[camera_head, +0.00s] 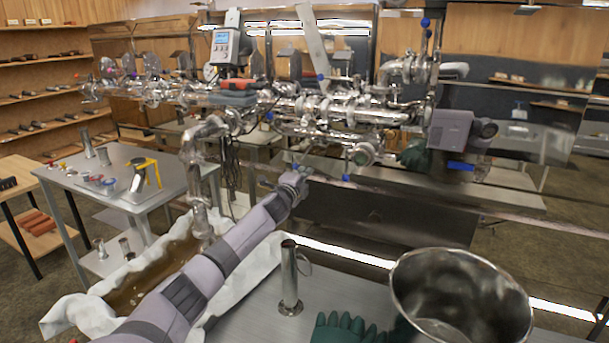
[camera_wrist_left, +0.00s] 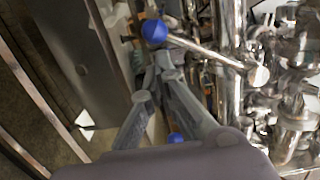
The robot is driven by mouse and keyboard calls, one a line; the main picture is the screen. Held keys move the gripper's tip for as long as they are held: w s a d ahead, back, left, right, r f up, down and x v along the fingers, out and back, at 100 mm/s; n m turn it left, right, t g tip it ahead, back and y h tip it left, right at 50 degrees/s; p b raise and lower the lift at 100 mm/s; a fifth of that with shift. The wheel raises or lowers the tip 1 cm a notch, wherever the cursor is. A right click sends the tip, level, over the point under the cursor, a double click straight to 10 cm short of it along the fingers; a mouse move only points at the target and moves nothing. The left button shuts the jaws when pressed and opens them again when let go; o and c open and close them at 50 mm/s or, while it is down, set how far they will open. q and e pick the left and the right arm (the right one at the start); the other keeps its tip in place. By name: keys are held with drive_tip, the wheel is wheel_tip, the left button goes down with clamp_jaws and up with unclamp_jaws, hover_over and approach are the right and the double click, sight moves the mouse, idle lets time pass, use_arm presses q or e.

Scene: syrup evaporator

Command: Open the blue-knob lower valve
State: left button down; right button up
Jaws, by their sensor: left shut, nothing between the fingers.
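My left arm reaches up from the lower left in the head view, and its gripper (camera_head: 302,170) is shut and empty below the steel pipework. In the left wrist view the closed fingertips (camera_wrist_left: 166,62) are just short of a round blue knob (camera_wrist_left: 154,31). That knob sits on the end of a thin metal lever (camera_wrist_left: 207,52) running to a pipe fitting; I cannot tell whether the fingers touch it. A small blue knob (camera_head: 346,178) hangs low under the pipes in the head view, right of my gripper.
A steel pot (camera_head: 462,295), an upright metal cylinder (camera_head: 289,280) and a green glove (camera_head: 345,328) are on the near table. A trough of brown liquid (camera_head: 150,280) lies left. Other blue knobs sit higher on the pipework (camera_head: 320,77). A grey side table (camera_head: 120,170) holds small parts.

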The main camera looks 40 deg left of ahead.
use_arm(q)
drive_tip(key=shift+s+a+r+m, duration=0.2)
drive_tip(key=shift+a+r+m, duration=0.05)
drive_tip(key=shift+a+m, duration=0.35)
drive_tip(key=shift+s+a+r+m, duration=0.15)
drive_tip(key=shift+a+r+m, duration=0.05)
drive_tip(key=shift+a+m, duration=0.25)
drive_tip(key=shift+s+a+r+m, duration=0.1)
drive_tip(key=shift+a+r+m, duration=0.15)
drive_tip(key=shift+m, duration=0.3)
wheel_tip(320, 180, up, 5)
drive_tip(key=m+t+p, duration=0.1)
drive_tip(key=m, duration=0.8)
hover_over(296, 168)
drive_tip(key=s+a, duration=0.3)
drive_tip(key=shift+w+r, duration=0.1)
drive_tip(key=shift+w, duration=0.05)
